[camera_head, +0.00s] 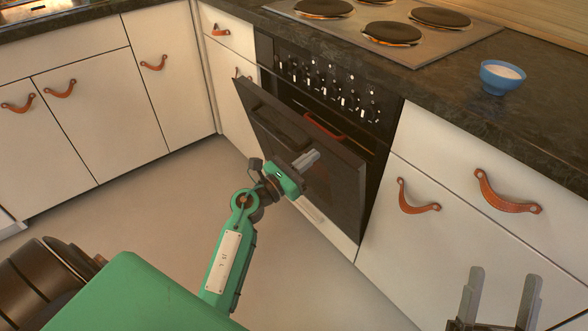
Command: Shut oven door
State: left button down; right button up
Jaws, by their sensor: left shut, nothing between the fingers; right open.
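The black oven door (338,192) is partly open, tilted out from the top, with a gap between its upper edge and the oven. The oven's control panel (330,88) with several knobs is above it. A reddish strip (322,126) shows in the gap. My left gripper (312,156) is shut and empty, in front of the door's outer face; I cannot tell whether it touches. My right gripper (503,295) is open and empty at the lower right, with its fingers pointing up, in front of the white cabinets.
A stovetop (452,44) with several burners sits in the dark counter (447,97) above the oven. A blue bowl (500,78) stands on the counter at the right. White cabinets with leather pulls (508,194) flank the oven. The floor (150,212) in front is clear.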

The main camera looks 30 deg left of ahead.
pick_arm(q)
jog(key=shift+x, duration=0.95)
pick_arm(e)
jog(key=shift+s+r, duration=0.1)
jog(key=shift+r, duration=0.05)
